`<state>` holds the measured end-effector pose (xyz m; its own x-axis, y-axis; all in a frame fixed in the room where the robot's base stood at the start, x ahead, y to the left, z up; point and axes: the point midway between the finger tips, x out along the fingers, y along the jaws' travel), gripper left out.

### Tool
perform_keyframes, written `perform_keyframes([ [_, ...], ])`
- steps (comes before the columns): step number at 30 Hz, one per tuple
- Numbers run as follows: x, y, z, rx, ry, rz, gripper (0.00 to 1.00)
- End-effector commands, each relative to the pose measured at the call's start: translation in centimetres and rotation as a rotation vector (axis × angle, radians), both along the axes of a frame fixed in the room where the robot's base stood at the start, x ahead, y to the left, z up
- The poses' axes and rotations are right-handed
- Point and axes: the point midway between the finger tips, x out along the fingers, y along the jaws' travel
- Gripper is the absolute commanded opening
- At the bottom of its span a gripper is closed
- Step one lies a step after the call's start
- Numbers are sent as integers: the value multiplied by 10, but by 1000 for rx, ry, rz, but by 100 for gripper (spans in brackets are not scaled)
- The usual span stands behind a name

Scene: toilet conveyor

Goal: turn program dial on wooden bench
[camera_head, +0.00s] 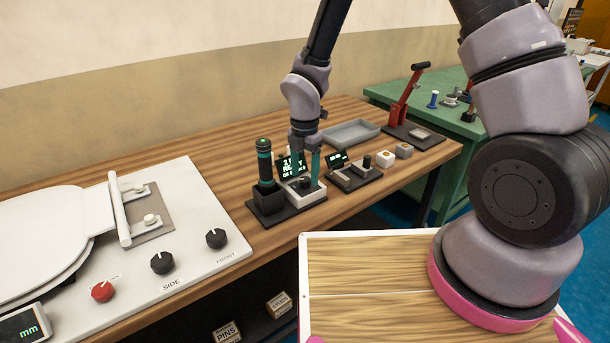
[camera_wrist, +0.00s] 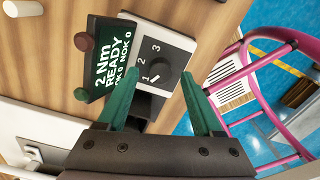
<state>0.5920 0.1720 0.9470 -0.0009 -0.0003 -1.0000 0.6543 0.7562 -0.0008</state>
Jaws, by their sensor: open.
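The program dial (camera_wrist: 160,71) is a dark knob on a white-faced box marked 1, 2 and 3. In the wrist view its white pointer mark appears toward 1. In the head view the dial (camera_head: 305,183) sits low between my fingers. My gripper (camera_wrist: 153,73) has green fingers, open on either side of the dial, with a gap at each side. In the head view my gripper (camera_head: 307,181) points down over the box on the wooden bench (camera_head: 215,170). Whether the fingertips touch the box cannot be told.
A display (camera_wrist: 112,62) reading 2 Nm READY stands beside the dial box. A green-black screwdriver (camera_head: 265,165) stands to its left. A small keypad device (camera_head: 355,175), grey tray (camera_head: 350,133) and red lever press (camera_head: 405,105) lie to the right. A toilet-seat fixture (camera_head: 150,225) fills the left.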

Motion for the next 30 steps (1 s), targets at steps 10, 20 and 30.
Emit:
perform_keyframes([
  [10,0,0,-13,0,-1,-1,68],
  [20,0,0,-12,0,-1,-1,0],
  [30,0,0,-12,0,-1,-51,0],
])
